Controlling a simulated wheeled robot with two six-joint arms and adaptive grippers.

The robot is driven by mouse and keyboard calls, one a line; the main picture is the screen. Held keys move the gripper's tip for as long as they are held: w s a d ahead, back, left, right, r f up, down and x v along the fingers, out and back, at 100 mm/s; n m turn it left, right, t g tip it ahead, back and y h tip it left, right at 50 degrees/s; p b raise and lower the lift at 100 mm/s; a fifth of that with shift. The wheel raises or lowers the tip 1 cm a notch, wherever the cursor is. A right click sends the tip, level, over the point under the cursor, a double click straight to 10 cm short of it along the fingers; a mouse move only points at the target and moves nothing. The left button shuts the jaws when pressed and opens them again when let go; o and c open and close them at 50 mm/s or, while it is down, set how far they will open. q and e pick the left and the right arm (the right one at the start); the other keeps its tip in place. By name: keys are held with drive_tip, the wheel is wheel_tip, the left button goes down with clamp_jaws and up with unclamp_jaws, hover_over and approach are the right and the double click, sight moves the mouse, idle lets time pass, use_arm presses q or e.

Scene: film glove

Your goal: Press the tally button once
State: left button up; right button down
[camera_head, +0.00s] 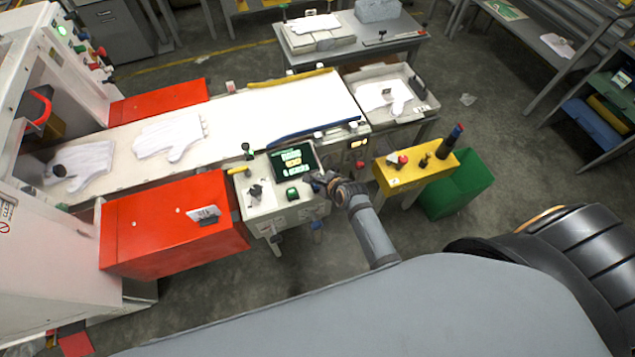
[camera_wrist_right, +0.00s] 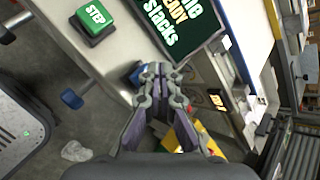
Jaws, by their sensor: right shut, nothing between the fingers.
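The control box (camera_head: 262,208) stands at the front of the conveyor, with a dark screen (camera_head: 293,160) on top. The screen also shows in the right wrist view (camera_wrist_right: 183,22), tilted. A green button (camera_head: 292,194) sits below the screen; in the right wrist view this button (camera_wrist_right: 95,18) reads STEP. A blue part (camera_wrist_right: 133,73) on the panel edge is partly hidden behind my right gripper's fingers; it may be the tally button, but no label is readable. My right gripper (camera_head: 322,181) is shut and empty at the panel's right edge. Contact cannot be told. My left gripper is not in view.
White gloves (camera_head: 168,138) lie on the conveyor (camera_head: 275,105). Red covers (camera_head: 165,225) flank it. A tray (camera_head: 425,100) stands at the conveyor's end. Open floor lies further right.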

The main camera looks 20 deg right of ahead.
drive_tip(key=shift+f, duration=0.15)
drive_tip(key=shift+f, duration=0.3)
drive_tip(key=shift+f, duration=0.55)
idle(0.8)
drive_tip(key=shift+r, duration=0.1)
drive_tip(key=shift+r+p, duration=0.9)
drive_tip(key=shift+p, duration=0.05)
wheel_tip(320, 180, up, 5)
drive_tip(key=p, duration=0.6)
drive_tip(key=shift+r, duration=0.1)
